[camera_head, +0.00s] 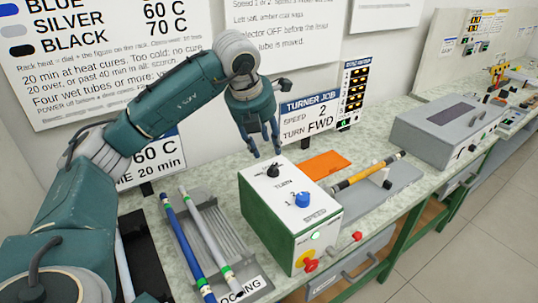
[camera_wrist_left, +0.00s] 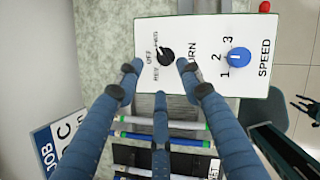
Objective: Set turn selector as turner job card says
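The turner box (camera_head: 285,235) is green with a white top. Its black turn selector (camera_head: 273,171) sits behind the blue speed knob (camera_head: 302,199). In the left wrist view the turn selector (camera_wrist_left: 166,55) has OFF and REV lettering at its left; I cannot tell its exact setting. The turner job card (camera_head: 310,117) reads SPEED 2, TURN FWD. My left gripper (camera_head: 263,143) points down above the turn selector, fingers spread and empty. In the left wrist view its fingertips (camera_wrist_left: 157,72) surround the selector's place, apart from it. Dark fingers, apparently my right gripper (camera_wrist_left: 303,107), show at the right edge.
A grey cooling rack (camera_head: 225,250) with blue and white rods stands left of the box. A red button (camera_head: 311,265) is on the box front. A grey machine (camera_head: 440,130) stands farther right.

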